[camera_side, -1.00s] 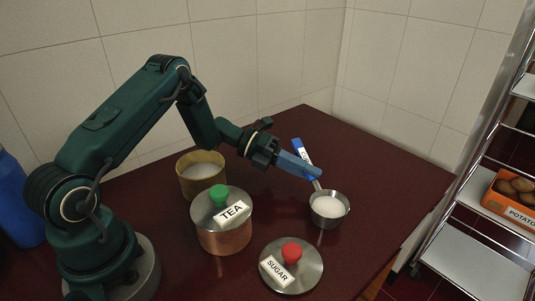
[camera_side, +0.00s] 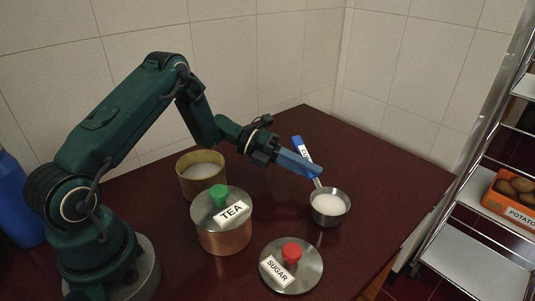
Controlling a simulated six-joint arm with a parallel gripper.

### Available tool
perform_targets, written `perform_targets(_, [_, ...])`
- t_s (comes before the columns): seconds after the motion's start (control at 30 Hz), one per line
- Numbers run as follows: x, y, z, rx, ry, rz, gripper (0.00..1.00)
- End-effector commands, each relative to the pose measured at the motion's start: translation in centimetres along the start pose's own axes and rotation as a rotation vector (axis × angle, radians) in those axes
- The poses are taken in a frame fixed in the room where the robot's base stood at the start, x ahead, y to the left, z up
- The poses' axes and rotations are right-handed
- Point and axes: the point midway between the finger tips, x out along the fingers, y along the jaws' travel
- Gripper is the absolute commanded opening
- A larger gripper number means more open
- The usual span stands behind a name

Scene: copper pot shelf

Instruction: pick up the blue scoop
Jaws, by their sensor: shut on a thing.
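The scoop (camera_side: 329,209) is a small steel cup with white contents. It stands upright on or just above the dark red table; I cannot tell which. Its handle runs up and back to a blue end (camera_side: 300,146) with a white mark. My gripper (camera_side: 312,172), with pale blue fingers, reaches in from the left and is shut on the scoop's handle. The fingers hide part of the handle.
A copper pot with a TEA lid (camera_side: 225,238) stands left of the scoop. An open pot of white contents (camera_side: 201,177) is behind it. A SUGAR lid (camera_side: 291,266) lies in front. A metal shelf (camera_side: 470,205) with potatoes (camera_side: 514,190) stands right. The table's right part is clear.

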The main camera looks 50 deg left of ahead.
Motion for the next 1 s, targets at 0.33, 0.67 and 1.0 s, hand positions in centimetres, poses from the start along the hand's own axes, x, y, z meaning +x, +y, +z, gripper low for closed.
perform_targets(0.33, [-3.8,-3.6,1.6,0.001,-0.010,0.003,0.00])
perform_targets(0.67, [-11.4,-5.3,2.6,0.003,-0.006,0.003,0.00])
perform_targets(1.0, [-14.1,-6.0,2.9,-0.001,-0.001,0.000,0.00])
